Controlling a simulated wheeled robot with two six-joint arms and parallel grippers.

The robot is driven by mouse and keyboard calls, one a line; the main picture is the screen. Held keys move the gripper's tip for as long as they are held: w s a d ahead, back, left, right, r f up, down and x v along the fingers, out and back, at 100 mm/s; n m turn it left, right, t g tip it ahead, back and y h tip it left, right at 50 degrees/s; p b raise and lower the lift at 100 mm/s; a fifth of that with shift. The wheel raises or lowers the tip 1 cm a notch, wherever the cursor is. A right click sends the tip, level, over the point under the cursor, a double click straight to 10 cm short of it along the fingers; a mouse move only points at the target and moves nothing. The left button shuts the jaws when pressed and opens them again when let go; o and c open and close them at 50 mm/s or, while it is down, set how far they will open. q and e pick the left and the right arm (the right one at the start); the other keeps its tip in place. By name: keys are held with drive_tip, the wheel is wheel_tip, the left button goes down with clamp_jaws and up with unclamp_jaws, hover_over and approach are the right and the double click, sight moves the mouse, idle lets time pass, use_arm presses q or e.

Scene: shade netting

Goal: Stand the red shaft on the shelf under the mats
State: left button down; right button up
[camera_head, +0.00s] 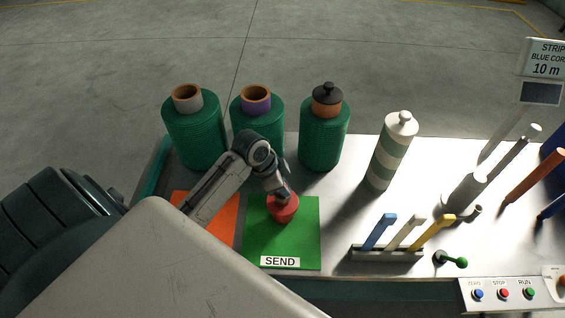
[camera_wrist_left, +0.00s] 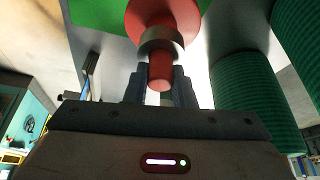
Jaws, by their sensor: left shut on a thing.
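The red shaft (camera_head: 284,211) is over the green SEND mat (camera_head: 300,235). In the left wrist view it shows a wide red disc (camera_wrist_left: 180,15), a metal collar and a narrow red end (camera_wrist_left: 160,72). My left gripper (camera_head: 279,194) is shut on the narrow end, with its fingers (camera_wrist_left: 160,90) on either side. I cannot tell whether the disc touches the mat. An orange mat (camera_head: 218,222) lies left of the green one, partly hidden by my arm. The shelf under the mats is not clearly visible. My right gripper is not in view.
Green net rolls (camera_head: 195,135) stand along the back, with a striped white-green bottle-shaped roll (camera_head: 390,155) to their right. A holder (camera_head: 385,254) with blue, white and yellow pieces, a green-knobbed lever (camera_head: 455,262) and buttons (camera_head: 503,293) sit at the right front.

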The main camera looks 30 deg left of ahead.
use_arm(q)
drive_tip(key=shift+f, duration=0.1)
drive_tip(key=c, duration=1.6)
unclamp_jaws()
drive_tip(key=shift+f, duration=0.2)
drive_tip(key=o, duration=0.4)
drive_tip(key=shift+c, duration=0.2)
drive_tip(key=shift+r, duration=0.15)
